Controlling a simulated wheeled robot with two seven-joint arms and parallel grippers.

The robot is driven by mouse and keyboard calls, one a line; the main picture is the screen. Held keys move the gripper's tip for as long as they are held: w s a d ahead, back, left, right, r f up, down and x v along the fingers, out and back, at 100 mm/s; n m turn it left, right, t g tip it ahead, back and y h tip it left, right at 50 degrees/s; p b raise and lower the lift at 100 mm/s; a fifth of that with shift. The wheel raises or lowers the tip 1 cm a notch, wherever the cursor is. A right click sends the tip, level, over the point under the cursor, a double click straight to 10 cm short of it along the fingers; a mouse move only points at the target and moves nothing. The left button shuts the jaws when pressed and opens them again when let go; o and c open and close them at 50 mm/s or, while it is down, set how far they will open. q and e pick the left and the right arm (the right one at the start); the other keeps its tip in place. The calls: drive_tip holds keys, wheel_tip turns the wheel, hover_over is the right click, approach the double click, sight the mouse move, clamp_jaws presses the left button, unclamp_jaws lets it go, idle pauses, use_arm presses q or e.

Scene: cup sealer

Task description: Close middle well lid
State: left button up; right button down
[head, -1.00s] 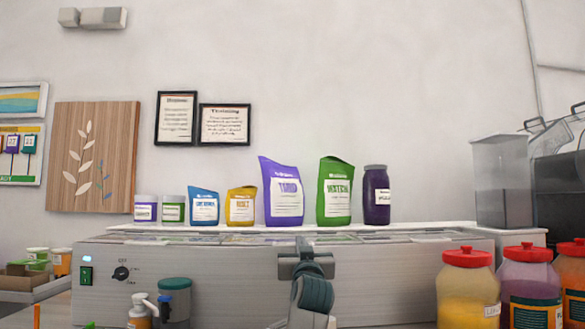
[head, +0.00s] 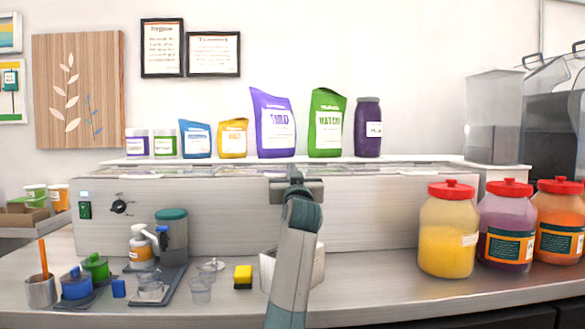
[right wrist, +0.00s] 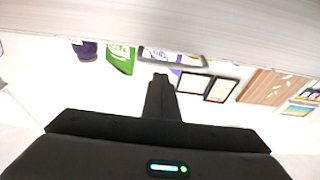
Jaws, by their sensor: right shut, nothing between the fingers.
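The long steel well unit (head: 380,212) stands across the back of the counter. Its top, with the row of well lids (head: 225,171), is seen at a very shallow angle, so I cannot tell which lids are open or shut. My right gripper (head: 296,182) is at the front upper edge of the unit, around its middle, and partly covers that edge. It is shut and empty. In the right wrist view its closed fingers (right wrist: 160,80) point toward the unit's steel edge, with the scene upside down. My left gripper is out of view.
Bags and jars, including a purple bag (head: 273,125) and a green bag (head: 327,125), stand behind the wells. Red-lidded jars (head: 447,232) stand at right. A white container (head: 312,268) is behind my right arm. A yellow sponge (head: 243,276) and cups are at left.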

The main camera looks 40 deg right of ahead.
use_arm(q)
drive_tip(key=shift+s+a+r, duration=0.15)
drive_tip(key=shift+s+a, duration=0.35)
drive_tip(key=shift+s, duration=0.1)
use_arm(e)
drive_tip(key=v, duration=1)
drive_tip(key=shift+r, duration=0.25)
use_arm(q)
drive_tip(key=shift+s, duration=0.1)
